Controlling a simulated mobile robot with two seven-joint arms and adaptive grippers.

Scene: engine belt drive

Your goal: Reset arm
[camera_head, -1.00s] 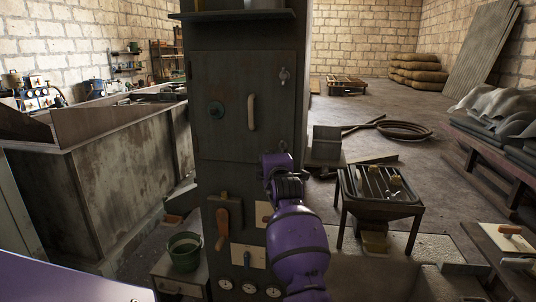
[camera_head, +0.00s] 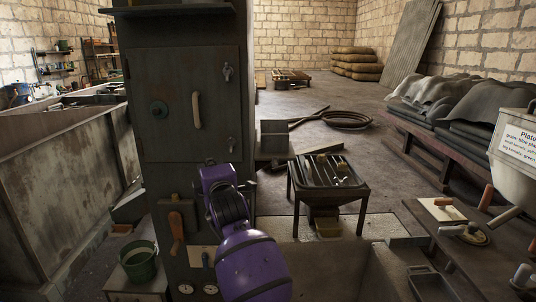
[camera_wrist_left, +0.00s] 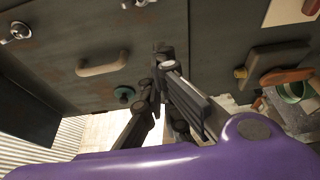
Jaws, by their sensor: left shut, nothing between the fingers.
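My left arm is purple and rises from the bottom middle of the head view. My left gripper (camera_head: 230,207) is dark, in front of the lower right part of a tall dark cabinet (camera_head: 188,95). In the left wrist view the gripper (camera_wrist_left: 162,78) is shut and empty, with the cabinet front behind it. A pale handle (camera_wrist_left: 102,64) and a green round knob (camera_wrist_left: 124,93) show beside it there. The same handle (camera_head: 196,110) is above the gripper in the head view. The gap between gripper and cabinet is hard to judge. My right gripper is not in view.
A metal stand with a slatted top (camera_head: 328,177) is right of the arm. A green bucket (camera_head: 139,261) is at lower left. A bench with grey sheets (camera_head: 455,150) and a hopper with a label (camera_head: 518,145) are at right. Open floor (camera_head: 350,95) lies behind the stand.

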